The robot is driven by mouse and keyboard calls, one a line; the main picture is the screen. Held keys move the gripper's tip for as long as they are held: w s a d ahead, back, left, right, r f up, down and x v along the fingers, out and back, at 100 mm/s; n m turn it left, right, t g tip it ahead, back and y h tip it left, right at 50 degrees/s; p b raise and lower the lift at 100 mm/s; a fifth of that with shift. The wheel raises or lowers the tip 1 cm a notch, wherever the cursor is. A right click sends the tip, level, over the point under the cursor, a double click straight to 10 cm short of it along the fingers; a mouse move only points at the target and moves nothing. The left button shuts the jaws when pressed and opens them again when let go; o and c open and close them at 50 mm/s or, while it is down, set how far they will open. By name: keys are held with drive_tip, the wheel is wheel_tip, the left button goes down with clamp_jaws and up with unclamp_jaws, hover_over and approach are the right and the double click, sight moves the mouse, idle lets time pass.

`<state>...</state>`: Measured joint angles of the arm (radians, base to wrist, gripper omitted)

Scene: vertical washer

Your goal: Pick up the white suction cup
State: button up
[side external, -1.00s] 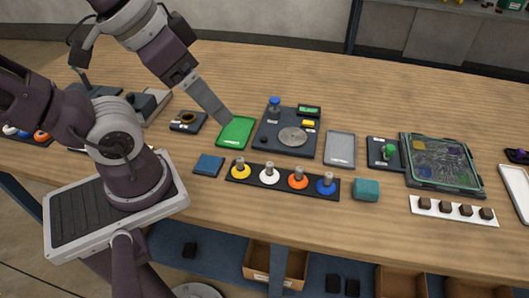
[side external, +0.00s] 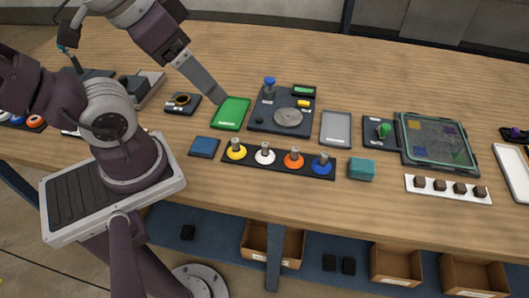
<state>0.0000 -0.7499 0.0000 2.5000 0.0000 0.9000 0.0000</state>
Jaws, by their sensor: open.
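The white suction cup (side external: 265,156) stands upright with its grey stem up, in a black strip rack (side external: 280,161) on the table. It sits between the yellow suction cup (side external: 236,150) on its left and the orange suction cup (side external: 294,158) on its right. A blue suction cup (side external: 322,164) stands at the rack's right end. My gripper (side external: 219,99) hangs at the upper left edge of the green tray (side external: 231,113), behind the rack and apart from the white cup. It is open and holds nothing visible; its fingers are seen edge-on.
A dark station with a round metal disc (side external: 288,117) and a blue knob stands behind the rack. A blue pad (side external: 204,147) lies left of the rack and a teal block (side external: 362,169) right of it. A grey tray (side external: 335,128) is behind the block. The table in front of the rack is clear.

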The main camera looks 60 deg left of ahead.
drive_tip(key=c, duration=0.6)
drive_tip(key=shift+c, duration=0.2)
drive_tip(key=m+g, duration=0.6)
drive_tip(key=m, duration=1.4)
hover_over(265, 144)
drive_tip(key=f, duration=1.8)
drive_tip(key=shift+s+a, duration=0.2)
drive_tip(key=shift+s, duration=0.05)
drive_tip(key=f, duration=0.7)
drive_tip(key=shift+w+d, duration=0.2)
drive_tip(key=shift+w, duration=0.1)
